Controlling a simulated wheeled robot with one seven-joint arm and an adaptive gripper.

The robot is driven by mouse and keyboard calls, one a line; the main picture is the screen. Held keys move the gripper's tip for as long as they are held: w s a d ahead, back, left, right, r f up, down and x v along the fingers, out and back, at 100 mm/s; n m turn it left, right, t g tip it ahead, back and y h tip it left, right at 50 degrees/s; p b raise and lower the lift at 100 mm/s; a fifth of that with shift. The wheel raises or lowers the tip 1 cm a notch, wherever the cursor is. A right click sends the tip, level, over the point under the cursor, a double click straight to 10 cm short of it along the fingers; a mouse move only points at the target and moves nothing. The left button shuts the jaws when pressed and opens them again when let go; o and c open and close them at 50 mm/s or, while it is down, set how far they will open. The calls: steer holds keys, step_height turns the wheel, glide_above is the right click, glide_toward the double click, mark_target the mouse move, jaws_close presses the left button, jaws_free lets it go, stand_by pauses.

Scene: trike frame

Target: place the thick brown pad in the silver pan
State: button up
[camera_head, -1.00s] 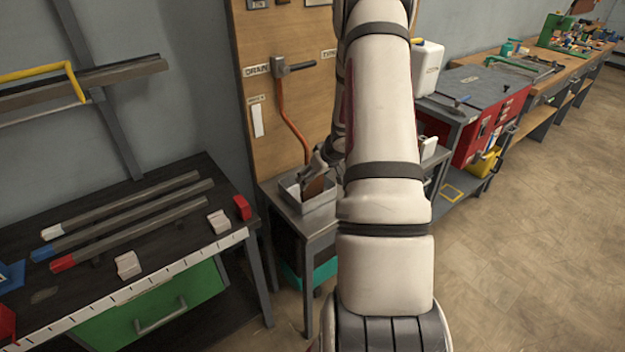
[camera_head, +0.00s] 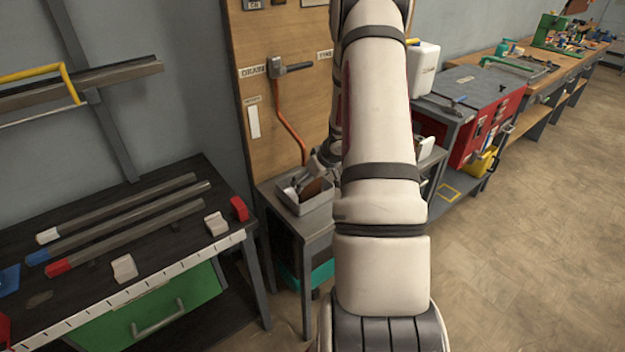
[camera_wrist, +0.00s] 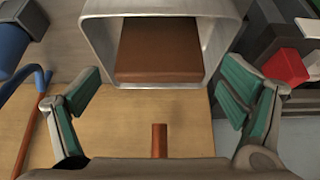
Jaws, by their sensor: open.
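The thick brown pad (camera_wrist: 160,50) lies inside the silver pan (camera_wrist: 90,30) in the wrist view, with its near edge close to the pan's near rim. In the head view the silver pan (camera_head: 312,208) stands on a small grey stand, and the brown pad (camera_head: 314,189) shows inside it, seemingly tilted. My gripper (camera_wrist: 162,88) is open, with its green-padded fingers spread to the left and right of the pan's near side. Nothing is between the fingers in their grip. In the head view my arm hides most of the gripper.
A wooden board (camera_head: 268,85) with a lever and an orange hose rises behind the stand. A dark bench (camera_head: 100,265) with metal bars stands at left. A red cabinet (camera_head: 490,120) is at right. Open floor (camera_head: 530,240) lies at right.

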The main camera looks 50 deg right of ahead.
steer(key=p+v, duration=0.3)
steer(key=v, duration=0.9)
steer(key=w+a+r+h, duration=0.1)
steer(key=a+r+h, duration=0.15)
steer(key=r, duration=0.45)
steer(key=w+a+r+t+h, duration=0.1)
steer(key=w+a+r, duration=0.15)
steer(key=r, duration=0.45)
steer(key=w+a+r+h, duration=0.1)
steer(key=a+r, duration=0.2)
steer(key=r, duration=0.4)
steer(key=s+a+r, duration=0.3)
steer(key=s+a, duration=0.1)
steer(key=a, duration=0.4)
steer(key=s+a+r, duration=0.3)
steer(key=s+a, duration=0.1)
steer(key=a, duration=0.3)
steer(key=s+a+n+g+y, duration=0.1)
steer(key=s+a+y, duration=0.5)
steer(key=s+a, duration=0.6)
steer(key=a+n, duration=0.1)
steer(key=a, duration=0.3)
steer(key=shift+s+a+f+n, duration=0.2)
steer(key=shift+s+f+n, duration=0.1)
steer(key=shift+n, duration=0.1)
steer(key=shift+r, duration=0.1)
